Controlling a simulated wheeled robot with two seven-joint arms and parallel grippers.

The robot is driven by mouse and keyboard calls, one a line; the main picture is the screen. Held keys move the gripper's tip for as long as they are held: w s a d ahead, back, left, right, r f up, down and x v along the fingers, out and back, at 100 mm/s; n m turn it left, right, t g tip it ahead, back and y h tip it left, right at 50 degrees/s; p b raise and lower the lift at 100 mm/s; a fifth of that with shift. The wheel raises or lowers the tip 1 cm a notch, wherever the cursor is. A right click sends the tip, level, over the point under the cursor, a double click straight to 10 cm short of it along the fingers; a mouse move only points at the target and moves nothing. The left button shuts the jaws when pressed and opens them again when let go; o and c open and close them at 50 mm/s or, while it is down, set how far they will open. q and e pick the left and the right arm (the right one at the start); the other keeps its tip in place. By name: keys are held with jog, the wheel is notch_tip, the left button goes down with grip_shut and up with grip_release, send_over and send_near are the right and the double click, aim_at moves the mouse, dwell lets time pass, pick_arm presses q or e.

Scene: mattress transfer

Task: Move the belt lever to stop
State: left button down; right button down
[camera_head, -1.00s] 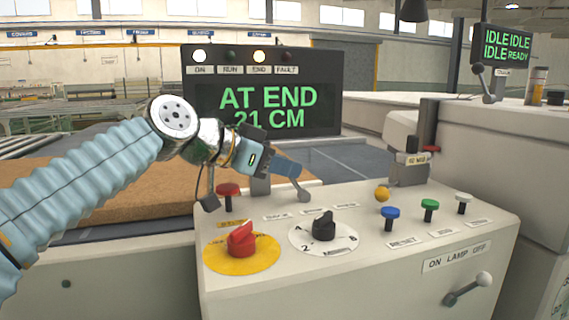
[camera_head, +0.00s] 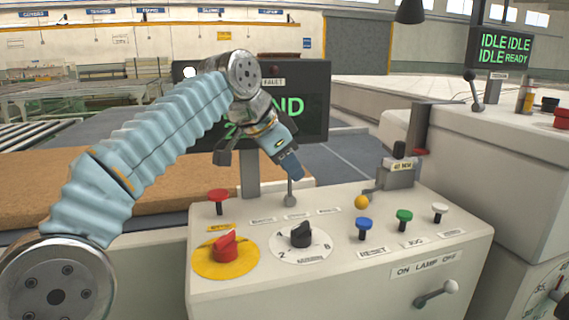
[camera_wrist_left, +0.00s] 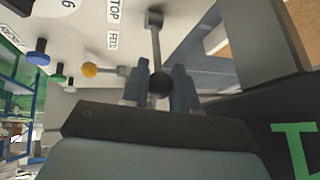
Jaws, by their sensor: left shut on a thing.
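The belt lever (camera_head: 290,187) stands on the top of the cream control panel (camera_head: 340,280), behind a row of three small labels. It looks close to upright, above the middle label (camera_head: 295,216). My left gripper (camera_head: 292,172) is at the lever's top, shut on it. In the left wrist view, the lever's dark ball knob (camera_wrist_left: 160,84) sits between the two fingers of the left gripper (camera_wrist_left: 161,88). A STOP label (camera_wrist_left: 113,10) and a FEED label (camera_wrist_left: 111,40) show beside the lever there. My right gripper is not in view.
A red mushroom button (camera_head: 218,196), red rotary switch (camera_head: 226,246) and black selector (camera_head: 301,235) are near the lever. Blue, green and white buttons (camera_head: 440,210) and a yellow ball knob (camera_head: 362,202) are to the right. My arm partly hides the display (camera_head: 310,85).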

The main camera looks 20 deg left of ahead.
pick_arm(q)
jog(key=shift+w+d, duration=0.1)
dwell(0.4)
jog(key=c, duration=0.9)
grip_release()
jog(key=shift+r, duration=0.1)
jog(key=shift+v, duration=5.9)
